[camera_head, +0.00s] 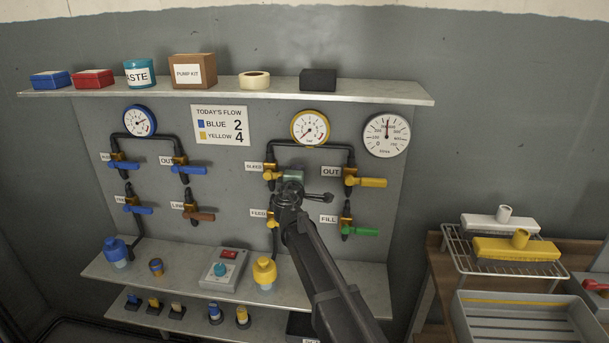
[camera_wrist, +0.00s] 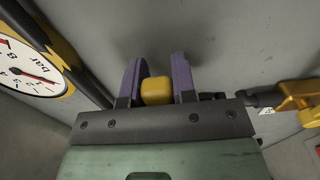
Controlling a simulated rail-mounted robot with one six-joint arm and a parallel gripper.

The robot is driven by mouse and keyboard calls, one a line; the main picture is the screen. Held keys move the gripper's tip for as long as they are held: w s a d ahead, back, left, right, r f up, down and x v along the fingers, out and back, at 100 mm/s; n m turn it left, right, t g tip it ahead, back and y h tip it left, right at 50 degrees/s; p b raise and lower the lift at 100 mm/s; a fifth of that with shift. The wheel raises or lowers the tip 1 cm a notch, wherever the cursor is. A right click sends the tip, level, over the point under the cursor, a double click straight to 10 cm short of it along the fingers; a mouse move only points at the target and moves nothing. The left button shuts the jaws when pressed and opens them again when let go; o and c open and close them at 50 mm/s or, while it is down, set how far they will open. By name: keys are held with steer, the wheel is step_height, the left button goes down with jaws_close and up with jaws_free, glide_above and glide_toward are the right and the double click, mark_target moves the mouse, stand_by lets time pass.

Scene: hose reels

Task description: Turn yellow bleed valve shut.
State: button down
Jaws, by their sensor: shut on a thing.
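The yellow bleed valve (camera_head: 270,177) is on the left pipe of the yellow circuit, beside its "BLEED" label (camera_head: 254,167). My gripper reaches it from the front, and its green body and my dark arm cover the handle in the head view. In the wrist view, the purple fingers of my gripper (camera_wrist: 157,78) are shut on the yellow handle (camera_wrist: 156,91), which shows as a blocky end between them. The handle's full angle is hidden. The yellow-rimmed gauge (camera_head: 310,127) above the circuit also shows in the wrist view (camera_wrist: 28,68).
The yellow "OUT" valve (camera_head: 367,182) is to the right, with the green-handled "FILL" valve (camera_head: 360,231) below it. The "FEED" valve (camera_head: 272,222) is below the bleed valve, partly behind my arm. A shelf (camera_head: 350,97) runs above and a ledge (camera_head: 180,285) below.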

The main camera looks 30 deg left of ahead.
steer(key=c, duration=0.9)
jaws_free()
steer(key=shift+s+d, duration=0.1)
steer(key=v, duration=1)
steer(key=shift+s+d, duration=0.2)
steer(key=shift+s, duration=0.1)
steer(key=shift+a, duration=0.1)
